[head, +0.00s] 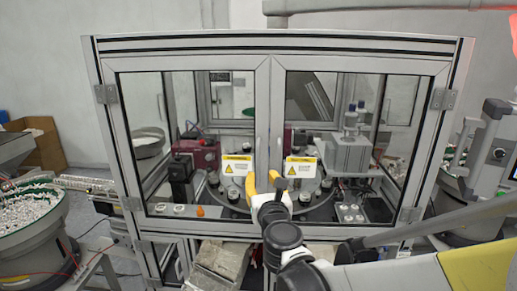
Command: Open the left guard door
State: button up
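The left guard door (124,130) is a clear panel in a grey metal frame, closed flush with the front of the cell. It has hinges on its left side and a yellow-and-white warning label (237,166) at its lower right. The right guard door (432,130) is also closed. My gripper (262,181), with yellow fingers, is in front of the meeting frames of the two doors, near label height. The fingers appear apart, with no object visible between them. My gripper and arm hide the lower part of the middle frames. I cannot tell whether the fingers touch the door.
A feeder bowl of white caps (30,215) and a conveyor (88,184) stand to the left of the cell. A control panel (497,152) stands at the right. Behind the doors are a round table and several fixtures. A box (220,258) sits below the doors.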

aim_at(258, 162)
jog(key=w, duration=0.3)
jog(key=w+a+p, duration=0.1)
jog(key=w, duration=0.5)
jog(key=shift+w+a, duration=0.2)
jog(key=shift+w, duration=0.1)
grip_shut()
